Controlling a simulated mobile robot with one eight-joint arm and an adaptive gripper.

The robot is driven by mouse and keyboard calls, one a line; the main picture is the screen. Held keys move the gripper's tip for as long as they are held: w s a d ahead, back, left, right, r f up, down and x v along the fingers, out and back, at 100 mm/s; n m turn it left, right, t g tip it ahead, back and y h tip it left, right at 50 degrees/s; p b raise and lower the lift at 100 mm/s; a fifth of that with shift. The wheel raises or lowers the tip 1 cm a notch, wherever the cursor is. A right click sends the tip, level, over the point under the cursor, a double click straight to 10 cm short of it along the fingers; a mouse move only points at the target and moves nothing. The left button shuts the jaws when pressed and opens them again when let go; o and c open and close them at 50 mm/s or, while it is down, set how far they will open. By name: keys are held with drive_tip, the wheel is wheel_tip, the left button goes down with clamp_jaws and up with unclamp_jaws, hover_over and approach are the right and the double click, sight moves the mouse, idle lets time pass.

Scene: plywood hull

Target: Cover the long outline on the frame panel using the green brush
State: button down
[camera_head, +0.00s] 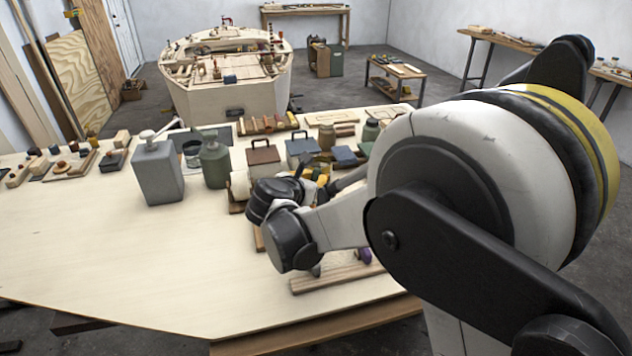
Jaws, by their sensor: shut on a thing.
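My gripper (326,184) is over the right part of the plywood bench, past my dark wrist joints, and is partly hidden by them. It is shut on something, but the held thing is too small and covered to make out. I cannot pick out the green brush. My arm covers much of this area. I cannot tell whether this board is the frame panel, and no long outline shows.
A grey jug (158,172) and a green bottle (215,163) stand left of my wrist. Brown (263,157) and blue-grey (302,150) handled boxes stand behind it. The bench (130,255) is clear at front left. A wooden boat hull (225,93) stands beyond.

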drive_tip(key=shift+w+a, duration=0.15)
drive_tip(key=shift+w, duration=0.25)
drive_tip(key=shift+w, duration=0.1)
drive_tip(key=shift+w+a, duration=0.25)
drive_tip(key=shift+w, duration=0.2)
drive_tip(key=shift+w+a, duration=0.2)
drive_tip(key=shift+w, duration=0.25)
drive_tip(key=shift+w, duration=0.1)
drive_tip(key=shift+s, duration=0.3)
drive_tip(key=shift+s, duration=0.1)
drive_tip(key=shift+s+d, duration=1.15)
drive_tip(key=shift+s, duration=2.7)
drive_tip(key=shift+w+a+b, duration=0.1)
drive_tip(key=shift+w+a, duration=0.1)
drive_tip(key=shift+w, duration=0.5)
drive_tip(key=shift+w+a+b, duration=0.15)
drive_tip(key=shift+w+a, duration=0.1)
drive_tip(key=shift+w, duration=0.5)
drive_tip(key=shift+w+a+b, duration=0.1)
drive_tip(key=shift+w+a, duration=0.1)
drive_tip(key=shift+w, duration=0.5)
